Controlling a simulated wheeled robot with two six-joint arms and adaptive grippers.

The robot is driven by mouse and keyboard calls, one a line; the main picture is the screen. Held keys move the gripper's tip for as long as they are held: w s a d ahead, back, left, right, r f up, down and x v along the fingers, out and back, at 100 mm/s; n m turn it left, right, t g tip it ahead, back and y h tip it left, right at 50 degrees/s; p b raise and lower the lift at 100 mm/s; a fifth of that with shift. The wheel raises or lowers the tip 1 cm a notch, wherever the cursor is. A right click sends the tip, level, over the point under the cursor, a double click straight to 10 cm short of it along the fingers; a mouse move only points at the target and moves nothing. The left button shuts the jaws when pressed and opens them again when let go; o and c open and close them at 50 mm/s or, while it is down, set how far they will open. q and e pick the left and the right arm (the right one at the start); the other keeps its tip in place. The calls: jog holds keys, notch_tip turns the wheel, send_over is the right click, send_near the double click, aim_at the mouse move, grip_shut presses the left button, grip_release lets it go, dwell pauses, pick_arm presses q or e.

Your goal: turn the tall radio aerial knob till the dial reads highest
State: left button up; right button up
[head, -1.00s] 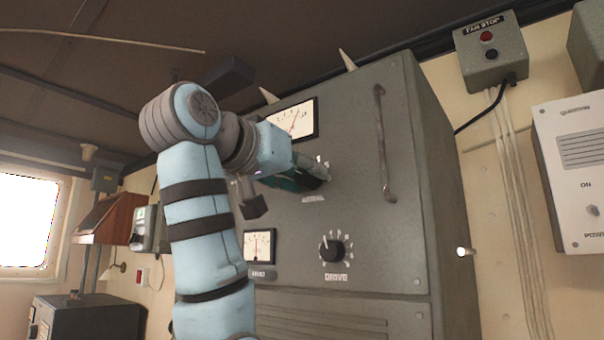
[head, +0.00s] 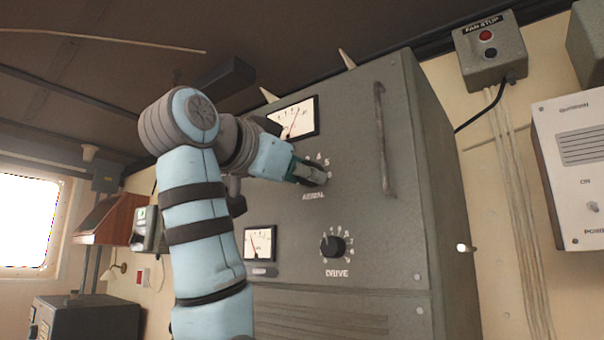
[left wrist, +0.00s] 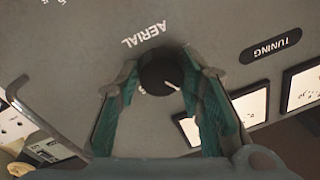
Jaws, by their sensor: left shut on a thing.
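The tall grey radio cabinet (head: 385,230) stands in the middle of the head view. The black aerial knob (left wrist: 160,73), with a white pointer mark, sits between the green fingers of my left gripper (left wrist: 160,85), which is shut on it. In the head view my left gripper (head: 312,175) hides most of the knob, above the AERIAL label. The upper dial (head: 300,117) is partly behind my arm; its needle leans right of centre. A lower dial (head: 260,243) has a near-upright needle. My right gripper is in neither view.
The drive knob (head: 332,246) is below the aerial knob. A vertical handle (head: 383,140) stands to the right on the cabinet face. A fan stop box (head: 490,50) and a speaker panel (head: 575,170) hang on the right wall.

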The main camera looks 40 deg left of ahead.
pick_arm(q)
jog(key=shift+m, duration=1.1)
jog(key=o, duration=1.2)
